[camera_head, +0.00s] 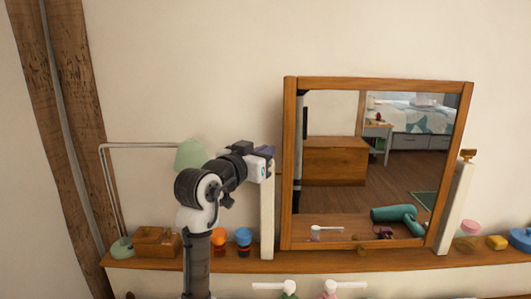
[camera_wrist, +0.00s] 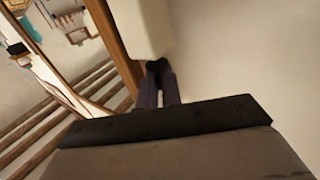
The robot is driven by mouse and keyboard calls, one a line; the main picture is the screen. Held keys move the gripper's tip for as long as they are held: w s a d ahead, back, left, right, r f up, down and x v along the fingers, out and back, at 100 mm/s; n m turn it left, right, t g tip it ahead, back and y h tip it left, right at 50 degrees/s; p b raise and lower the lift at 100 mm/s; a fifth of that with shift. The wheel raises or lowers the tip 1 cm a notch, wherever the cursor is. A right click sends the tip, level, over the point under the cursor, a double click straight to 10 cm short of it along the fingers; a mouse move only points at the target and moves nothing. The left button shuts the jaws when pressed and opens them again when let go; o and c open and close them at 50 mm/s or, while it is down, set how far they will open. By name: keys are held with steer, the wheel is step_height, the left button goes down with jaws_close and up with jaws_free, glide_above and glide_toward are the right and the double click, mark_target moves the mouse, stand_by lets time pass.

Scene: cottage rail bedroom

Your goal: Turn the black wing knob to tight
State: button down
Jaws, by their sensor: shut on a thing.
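My gripper (camera_head: 266,153) is at the top of the cream post on the left of the framed mirror. In the wrist view my gripper (camera_wrist: 157,68) has its two dark fingers close together, shut on a small black part at the cream post's end. I take this part to be the black wing knob (camera_wrist: 155,63); the fingers cover most of it, so its wings and turn angle cannot be made out. In the head view my gripper hides it. The wood-framed mirror (camera_head: 289,170) stands between two cream posts, the left post (camera_head: 267,215) and the right post (camera_head: 455,205).
A brass-coloured knob (camera_head: 468,154) tops the right post. The wooden shelf (camera_head: 350,262) holds a green lamp (camera_head: 190,154), a wooden box (camera_head: 156,241), orange and blue-topped jars, a yellow block (camera_head: 497,242) and a blue item (camera_head: 521,239). Wall space above the mirror is clear.

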steer(key=m+g+h, duration=0.3)
steer(key=h, duration=0.1)
steer(key=shift+w+a+m+g, duration=0.2)
steer(key=shift+w+m+g, duration=0.05)
steer(key=shift+m+g, duration=0.05)
steer(key=shift+w+a+m+g+h, duration=0.1)
steer(key=shift+m+g+h, duration=0.7)
steer(key=shift+g, duration=0.35)
steer(key=shift+w+m+g+h, duration=0.1)
steer(key=shift+m+g+h, duration=0.6)
steer(key=shift+m+g, duration=0.35)
steer(key=c, duration=1.9)
jaws_free()
step_height(320, 180, up, 20)
steer(key=shift+b, duration=1.25)
steer(key=shift+o, duration=0.4)
